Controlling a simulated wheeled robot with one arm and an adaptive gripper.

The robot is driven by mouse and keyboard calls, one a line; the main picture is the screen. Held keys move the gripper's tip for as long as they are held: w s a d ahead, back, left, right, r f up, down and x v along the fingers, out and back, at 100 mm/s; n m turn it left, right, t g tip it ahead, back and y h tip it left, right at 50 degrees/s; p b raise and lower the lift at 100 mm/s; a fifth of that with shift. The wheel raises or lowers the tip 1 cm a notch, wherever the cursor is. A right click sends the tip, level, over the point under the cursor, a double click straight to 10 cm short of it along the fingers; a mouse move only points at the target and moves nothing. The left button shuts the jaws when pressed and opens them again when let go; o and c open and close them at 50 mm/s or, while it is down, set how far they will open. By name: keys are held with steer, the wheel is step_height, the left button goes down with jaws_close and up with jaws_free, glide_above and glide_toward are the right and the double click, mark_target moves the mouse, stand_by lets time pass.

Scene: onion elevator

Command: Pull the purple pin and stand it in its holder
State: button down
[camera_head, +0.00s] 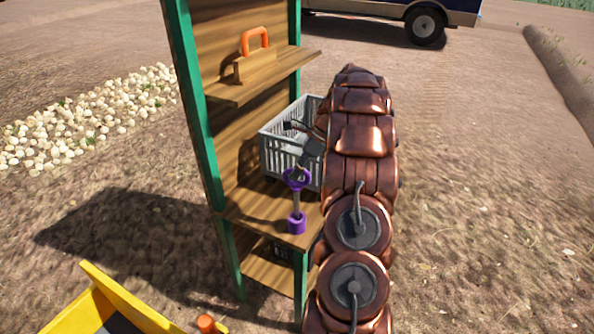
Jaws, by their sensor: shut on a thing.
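The purple pin (297,180) has a purple ring on top and a grey shaft below, and hangs about upright in front of the shelf unit. My gripper (301,173) is shut on its ring; the fingers are small and partly hidden in this view. A short purple cylinder (296,223), which looks like the holder, is at the front edge of the middle shelf. The shaft's lower end meets the top of this cylinder in the picture. I cannot tell whether the tip is inside it, above it or in front of it.
A grey crate (277,157) stands on the middle shelf behind my gripper. An orange handle (254,40) on a wooden block sits on the upper shelf. Green posts (187,85) frame the unit. A yellow object (110,305) is at the lower left. Onions (85,118) lie at left.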

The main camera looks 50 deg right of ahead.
mark_target(297, 183)
steer(key=shift+f, duration=2.35)
steer(key=c, duration=1)
jaws_free()
steer(key=v, duration=1.2)
steer(key=shift+w+a, duration=0.1)
